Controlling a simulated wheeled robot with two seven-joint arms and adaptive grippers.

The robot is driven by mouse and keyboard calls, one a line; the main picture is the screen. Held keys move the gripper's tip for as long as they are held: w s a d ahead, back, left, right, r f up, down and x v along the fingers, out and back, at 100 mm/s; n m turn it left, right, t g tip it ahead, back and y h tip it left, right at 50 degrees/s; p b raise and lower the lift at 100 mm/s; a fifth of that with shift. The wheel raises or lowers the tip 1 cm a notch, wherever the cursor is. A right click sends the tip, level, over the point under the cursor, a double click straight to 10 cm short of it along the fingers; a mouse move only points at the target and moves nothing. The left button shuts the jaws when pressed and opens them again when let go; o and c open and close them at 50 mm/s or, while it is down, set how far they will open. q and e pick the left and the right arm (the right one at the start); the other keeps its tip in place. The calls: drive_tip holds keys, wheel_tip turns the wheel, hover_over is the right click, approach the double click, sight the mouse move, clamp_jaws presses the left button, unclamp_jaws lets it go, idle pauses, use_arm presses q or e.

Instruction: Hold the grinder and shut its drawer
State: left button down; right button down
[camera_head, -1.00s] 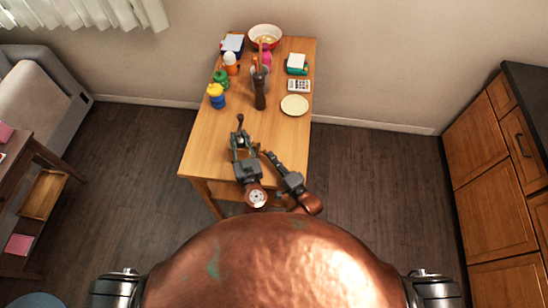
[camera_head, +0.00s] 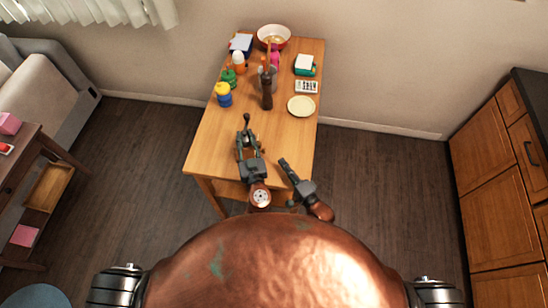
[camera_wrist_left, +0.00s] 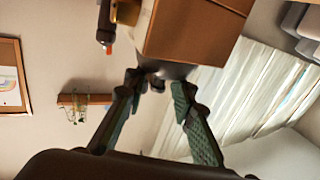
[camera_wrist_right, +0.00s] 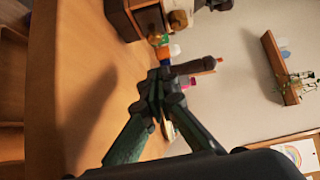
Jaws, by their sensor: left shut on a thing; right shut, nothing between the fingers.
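The grinder is a brown wooden box with brass-coloured parts; its box (camera_wrist_left: 195,35) fills the top of the left wrist view. My left gripper (camera_head: 243,140) is shut on it above the near part of the table, and largely hides it in the head view. The grinder (camera_wrist_right: 150,18) also shows at the top of the right wrist view. I cannot tell how far its drawer stands out. My right gripper (camera_head: 284,163) is shut and empty, to the right of the left gripper and apart from the grinder. Its fingertips meet in the right wrist view (camera_wrist_right: 160,82).
On the wooden table (camera_head: 215,150) stand a tall dark mill (camera_head: 267,95), a pale plate (camera_head: 301,106), a red-rimmed bowl (camera_head: 273,37) and a blue-and-yellow bottle (camera_head: 223,95). A white card (camera_head: 307,87) lies at right. The near table top is mostly clear.

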use_arm(q)
drive_tip(key=shift+s+f, duration=0.1)
drive_tip(key=shift+f, duration=0.3)
use_arm(e)
drive_tip(key=v, duration=0.7)
use_arm(q)
drive_tip(key=c, duration=1.8)
unclamp_jaws()
use_arm(e)
drive_tip(key=shift+w, duration=0.1)
use_arm(q)
drive_tip(key=shift+o, duration=1.3)
drive_tip(key=shift+r, duration=0.2)
